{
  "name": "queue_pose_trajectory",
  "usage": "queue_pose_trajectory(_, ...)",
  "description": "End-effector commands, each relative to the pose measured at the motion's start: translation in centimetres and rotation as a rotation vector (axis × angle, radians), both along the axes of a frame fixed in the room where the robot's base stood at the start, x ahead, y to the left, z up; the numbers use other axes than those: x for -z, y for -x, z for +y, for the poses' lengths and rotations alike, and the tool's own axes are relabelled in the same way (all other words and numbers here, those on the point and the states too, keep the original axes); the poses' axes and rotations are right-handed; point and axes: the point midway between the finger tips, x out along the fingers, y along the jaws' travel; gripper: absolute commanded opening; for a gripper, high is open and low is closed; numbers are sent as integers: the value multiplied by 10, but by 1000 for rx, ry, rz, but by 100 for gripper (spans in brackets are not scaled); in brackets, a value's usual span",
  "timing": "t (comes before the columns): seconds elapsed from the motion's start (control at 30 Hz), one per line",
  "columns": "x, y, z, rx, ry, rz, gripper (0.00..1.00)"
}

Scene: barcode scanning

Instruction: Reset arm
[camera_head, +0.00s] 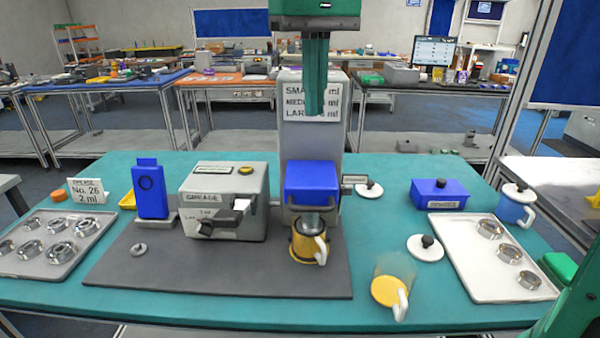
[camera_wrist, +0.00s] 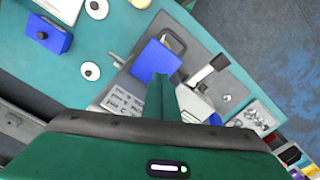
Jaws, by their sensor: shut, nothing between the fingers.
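My green gripper (camera_head: 314,108) hangs fingers down at the top middle of the head view, in front of the grey column with the size sign (camera_head: 312,98). Its fingers are together and hold nothing. In the wrist view the fingers (camera_wrist: 160,82) point toward the blue block (camera_wrist: 153,60) on the machine. In the head view the blue block (camera_head: 311,176) lies below the fingertips, with a clear gap between. A yellow mug (camera_head: 305,244) stands under the machine's spout.
The grey grease machine (camera_head: 225,198) and a blue device (camera_head: 150,195) stand left on the dark mat (camera_head: 200,278). Trays with metal rings (camera_head: 40,265) (camera_head: 470,275) lie at both sides. A cup with yellow contents (camera_head: 390,290), a blue box (camera_head: 438,196) and a blue mug (camera_head: 514,212) stand right.

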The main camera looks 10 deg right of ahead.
Motion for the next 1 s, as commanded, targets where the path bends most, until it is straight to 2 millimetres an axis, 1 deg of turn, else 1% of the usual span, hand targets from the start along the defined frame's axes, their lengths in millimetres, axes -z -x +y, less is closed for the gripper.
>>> queue_pose_trajectory(0.07,8,0,-14,34,7,-1,0)
queue_pose_trajectory(0.13,22,0,-36,86,17,-3,0)
queue_pose_trajectory(0.17,30,1,-49,116,22,-4,0)
queue_pose_trajectory(0.2,42,3,-67,158,28,-5,0)
queue_pose_trajectory(0.27,63,10,-99,232,36,-7,0)
queue_pose_trajectory(0.3,78,17,-120,282,40,-9,0)
queue_pose_trajectory(0.37,100,29,-151,356,44,-10,0)
queue_pose_trajectory(0.4,114,39,-171,404,46,-12,0)
queue_pose_trajectory(0.47,136,56,-199,474,46,-11,0)
queue_pose_trajectory(0.5,151,69,-216,520,45,-11,0)
queue_pose_trajectory(0.57,174,90,-239,589,43,-9,0)
queue_pose_trajectory(0.6,189,106,-253,633,38,-8,0)
queue_pose_trajectory(0.67,212,129,-269,693,31,-5,0)
queue_pose_trajectory(0.7,226,144,-278,730,25,-3,0)
queue_pose_trajectory(0.8,256,177,-291,804,11,2,0)
queue_pose_trajectory(0.9,276,198,-296,852,-1,5,0)
queue_pose_trajectory(1.0,287,210,-297,876,-8,7,0)
